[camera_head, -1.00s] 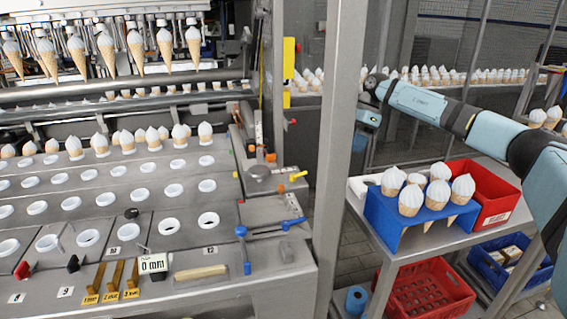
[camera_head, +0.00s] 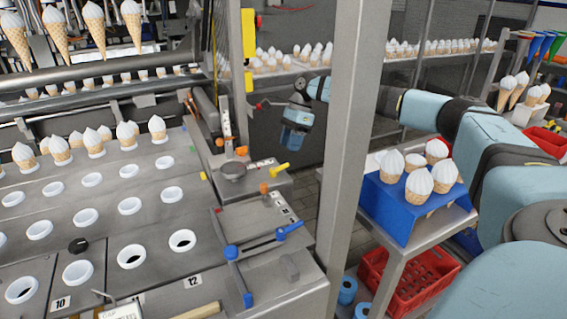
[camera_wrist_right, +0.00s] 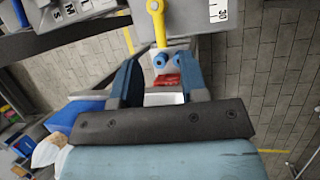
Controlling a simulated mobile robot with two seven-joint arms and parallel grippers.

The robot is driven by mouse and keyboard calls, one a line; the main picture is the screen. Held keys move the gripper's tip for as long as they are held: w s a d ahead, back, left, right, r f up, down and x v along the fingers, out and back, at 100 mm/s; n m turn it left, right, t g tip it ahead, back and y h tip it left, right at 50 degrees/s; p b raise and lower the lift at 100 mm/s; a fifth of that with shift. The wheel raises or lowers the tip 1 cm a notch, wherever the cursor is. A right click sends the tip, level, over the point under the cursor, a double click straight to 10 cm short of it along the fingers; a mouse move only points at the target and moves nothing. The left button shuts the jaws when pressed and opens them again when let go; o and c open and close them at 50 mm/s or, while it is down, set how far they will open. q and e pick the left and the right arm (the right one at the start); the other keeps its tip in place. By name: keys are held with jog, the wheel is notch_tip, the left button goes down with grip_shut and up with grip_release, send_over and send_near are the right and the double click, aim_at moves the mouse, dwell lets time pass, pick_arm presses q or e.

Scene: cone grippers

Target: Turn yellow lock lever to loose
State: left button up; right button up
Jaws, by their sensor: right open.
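The yellow lock lever (camera_head: 279,169) sticks out at the right edge of the machine's grey side block. My left gripper is in neither current view.
A grey post (camera_head: 347,140) stands in front of my right arm. A blue cone stand (camera_head: 393,207) and red crate (camera_head: 405,282) are at right. A red-ended handle (camera_head: 260,105) is near the gripper. A blue-ended lever (camera_head: 258,245) lies in front of the yellow one.

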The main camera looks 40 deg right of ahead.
aim_at(284, 165)
jog(key=x, duration=0.6)
jog(key=shift+f, duration=0.15)
jog(key=shift+c, duration=0.2)
grip_shut()
